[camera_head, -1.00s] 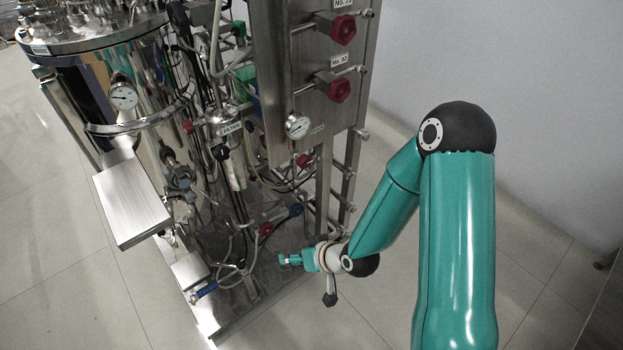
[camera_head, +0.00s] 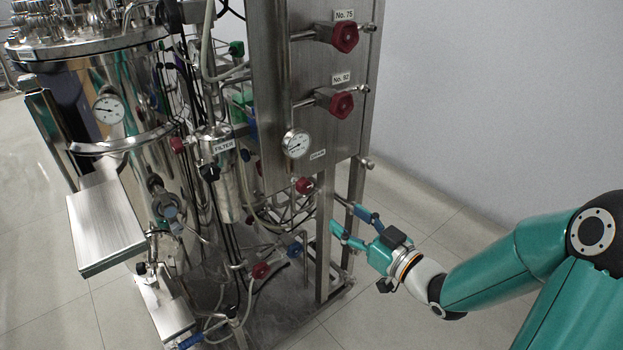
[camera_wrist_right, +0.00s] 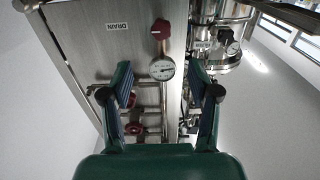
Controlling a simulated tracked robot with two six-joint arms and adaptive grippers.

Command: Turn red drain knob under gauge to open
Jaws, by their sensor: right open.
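The red drain knob (camera_head: 305,186) sits just below the round gauge (camera_head: 296,143) at the lower end of the steel panel, near a DRAIN label (camera_head: 318,155). In the right wrist view, the red knob (camera_wrist_right: 161,29) shows above the gauge (camera_wrist_right: 162,68), near the top edge. My right gripper (camera_head: 345,217) is open and empty, to the right of and lower than the knob, beside the panel's legs. In the right wrist view, its two fingers (camera_wrist_right: 160,74) stand apart on either side of the gauge, with the knob beyond their tips. My left gripper is out of view.
Two more red knobs, No. 75 (camera_head: 345,37) and No. 82 (camera_head: 341,104), are higher on the panel. A steel leg (camera_head: 324,240) stands left of my right gripper. A shiny tank (camera_head: 120,100) and hoses fill the left. Floor at right is clear.

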